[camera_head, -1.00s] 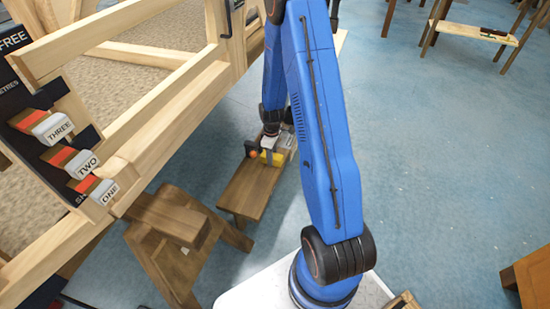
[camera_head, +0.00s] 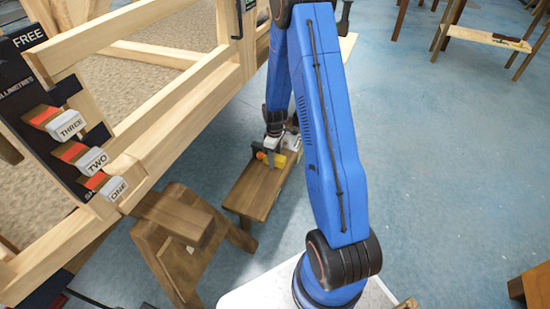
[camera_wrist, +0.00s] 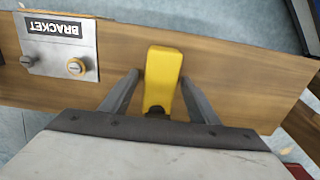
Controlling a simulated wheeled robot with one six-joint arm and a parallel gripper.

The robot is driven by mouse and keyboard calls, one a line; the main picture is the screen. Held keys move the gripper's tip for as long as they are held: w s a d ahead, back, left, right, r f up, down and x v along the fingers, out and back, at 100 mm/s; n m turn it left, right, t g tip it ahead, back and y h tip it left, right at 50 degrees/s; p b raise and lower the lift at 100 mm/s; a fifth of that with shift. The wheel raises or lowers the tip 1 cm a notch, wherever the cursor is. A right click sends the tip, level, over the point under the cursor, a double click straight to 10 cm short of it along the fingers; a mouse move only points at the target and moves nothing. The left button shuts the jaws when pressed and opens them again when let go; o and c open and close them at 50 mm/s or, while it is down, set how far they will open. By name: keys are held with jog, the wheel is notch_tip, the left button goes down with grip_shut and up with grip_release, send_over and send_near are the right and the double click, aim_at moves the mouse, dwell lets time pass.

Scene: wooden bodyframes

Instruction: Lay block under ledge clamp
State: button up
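A yellow upright piece (camera_wrist: 160,75) rises between the two fingers of my gripper (camera_wrist: 158,82) in the wrist view. The fingers are spread, with a gap at the left finger; contact at the right finger is hard to tell. In the head view, my gripper (camera_head: 271,158) is low over the far end of a small wooden bench (camera_head: 254,190), beside the yellow piece (camera_head: 281,161). A loose-looking wooden block (camera_head: 172,217) lies on a wooden trestle (camera_head: 170,258) at the lower left. I cannot tell which part is the ledge clamp.
A metal plate marked BRACKET (camera_wrist: 58,45) lies on the bench plank. Tagged blocks ONE (camera_head: 110,188), TWO (camera_head: 90,158) and THREE (camera_head: 64,124) sit on a dark board at the left. A large wooden frame (camera_head: 165,120) stands beside the bench. Blue floor at right is mostly clear.

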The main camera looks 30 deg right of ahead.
jog(key=shift+r, duration=0.1)
notch_tip(320, 180, up, 34)
dwell(1.3)
jog(key=s+a+r+m+t, duration=0.1)
jog(key=s+a+r+m, duration=0.1)
jog(key=s+a+r, duration=0.55)
jog(key=s+a+m+t, duration=0.2)
jog(key=s+a, duration=0.1)
jog(key=s, duration=1)
jog(key=s+a+m+t, duration=0.1)
jog(key=s+a+m, duration=0.1)
jog(key=s, duration=1.1)
jog(key=shift+a+r+m+t, duration=0.15)
jog(key=shift+a+m+t, duration=0.25)
jog(key=shift+m, duration=0.4)
